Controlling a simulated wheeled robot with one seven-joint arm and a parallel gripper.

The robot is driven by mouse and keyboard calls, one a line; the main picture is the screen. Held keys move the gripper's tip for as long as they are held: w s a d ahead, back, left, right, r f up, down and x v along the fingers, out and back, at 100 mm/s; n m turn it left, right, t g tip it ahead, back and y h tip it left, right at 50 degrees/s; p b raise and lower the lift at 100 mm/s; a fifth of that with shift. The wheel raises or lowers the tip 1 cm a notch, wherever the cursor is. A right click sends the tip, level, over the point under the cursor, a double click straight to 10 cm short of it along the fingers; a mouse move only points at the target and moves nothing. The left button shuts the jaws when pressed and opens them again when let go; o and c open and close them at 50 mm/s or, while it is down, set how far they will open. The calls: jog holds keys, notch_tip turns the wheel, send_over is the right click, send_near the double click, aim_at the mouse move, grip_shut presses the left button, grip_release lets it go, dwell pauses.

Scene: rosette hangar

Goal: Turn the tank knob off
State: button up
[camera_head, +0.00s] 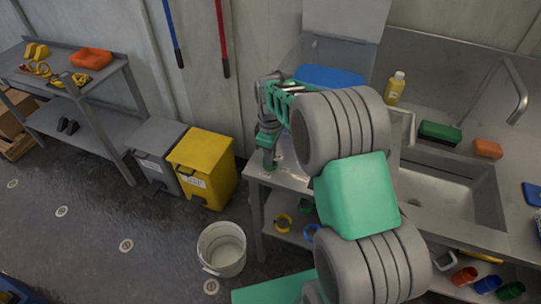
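I cannot make out a tank or its knob in the head view; my arm covers part of the counter and the wall behind it, so either may be hidden. My gripper (268,155) points down at the left end of the steel sink counter (262,176). It is seen from the side and small, so I cannot tell whether its fingers are open or shut, or whether they touch anything.
A yellow bin (203,165) and a grey bin (156,150) stand left of the counter. A white bucket (222,248) is on the floor. A yellow bottle (395,88) stands behind the sink basin (445,190). Open floor lies to the left.

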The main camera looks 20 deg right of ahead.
grip_shut()
jog(key=shift+m, duration=0.4)
jog(key=m+b, duration=0.1)
jog(key=m, duration=0.2)
jog(key=shift+m, duration=0.4)
jog(key=m+b, duration=0.1)
jog(key=m, duration=0.3)
jog(key=shift+m, duration=0.3)
jog(key=m+b, duration=0.1)
jog(key=m, duration=0.7)
jog(key=shift+w+r+m, duration=0.1)
jog(key=shift+m, duration=0.2)
